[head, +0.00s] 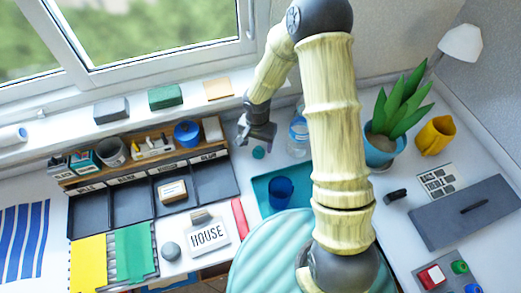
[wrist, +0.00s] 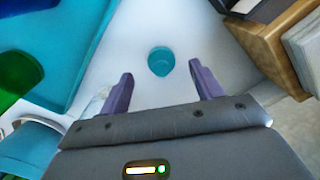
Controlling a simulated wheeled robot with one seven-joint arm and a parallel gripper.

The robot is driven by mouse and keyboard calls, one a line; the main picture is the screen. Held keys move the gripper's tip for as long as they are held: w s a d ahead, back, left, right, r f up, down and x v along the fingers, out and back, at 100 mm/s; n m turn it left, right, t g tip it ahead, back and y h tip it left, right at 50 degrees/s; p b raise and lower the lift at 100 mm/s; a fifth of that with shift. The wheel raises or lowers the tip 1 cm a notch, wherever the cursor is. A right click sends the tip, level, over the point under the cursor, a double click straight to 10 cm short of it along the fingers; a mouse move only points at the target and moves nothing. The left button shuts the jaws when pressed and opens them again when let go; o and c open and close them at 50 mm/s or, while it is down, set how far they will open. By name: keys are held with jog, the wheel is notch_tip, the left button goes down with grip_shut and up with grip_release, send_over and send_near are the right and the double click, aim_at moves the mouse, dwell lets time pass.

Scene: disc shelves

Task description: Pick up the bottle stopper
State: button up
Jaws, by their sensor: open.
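The bottle stopper looks like a small teal round piece (head: 258,152) lying on the white surface in the head view, right of the wooden organizer. In the wrist view the teal stopper (wrist: 161,61) lies ahead of the fingertips, roughly centred between them. My gripper (head: 243,140) is just left of and above it in the head view. In the wrist view my gripper (wrist: 159,82) has its two purple fingers wide apart with nothing between them. A clear bottle (head: 298,135) stands to the right of the stopper, partly hidden behind my arm.
A wooden organizer (head: 60,182) with dark trays stands left of the stopper; its edge (wrist: 262,48) is close on the right in the wrist view. A teal tray (head: 262,187) with a blue cup (head: 280,192) lies nearer. White surface around the stopper is clear.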

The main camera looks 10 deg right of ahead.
aim_at(258, 149)
jog(key=f, duration=0.5)
jog(key=shift+w+d, duration=0.1)
jog(key=shift+w, duration=0.2)
jog(key=shift+w, duration=0.1)
jog(key=shift+w, duration=0.1)
jog(key=shift+c, duration=0.7)
jog(key=shift+d, duration=0.2)
jog(key=c, duration=0.7)
jog(key=shift+c, duration=1.1)
jog(key=shift+s+a, duration=0.25)
jog(key=shift+a, duration=0.05)
